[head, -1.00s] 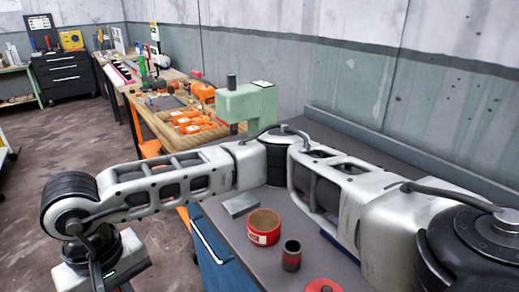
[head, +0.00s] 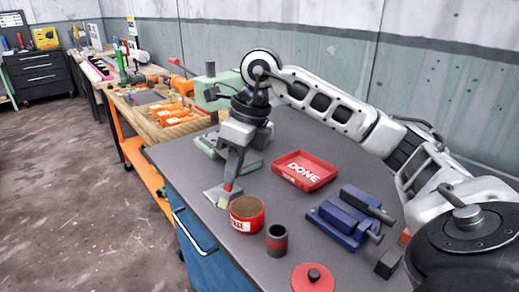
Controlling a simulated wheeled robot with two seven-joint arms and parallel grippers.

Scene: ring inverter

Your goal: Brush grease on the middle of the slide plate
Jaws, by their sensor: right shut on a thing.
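My right gripper (head: 234,160) is pointing down over the near left part of the bench, shut on a brush. The bristles are over the right part of the slide plate (head: 213,193), a flat grey metal block near the bench's left edge. I cannot tell whether they touch it. A red open grease tin (head: 247,215) with a white label stands just right of the plate, close to the bristles. A red lid (head: 313,277) with a dark knob lies nearer me. My left gripper is out of view.
A dark cup with a red band (head: 277,240) stands beside the tin. A red DONE tray (head: 304,171) and a blue vise (head: 348,216) are to the right. A green press (head: 222,92) stands behind the gripper. Bare bench lies between tray and tin.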

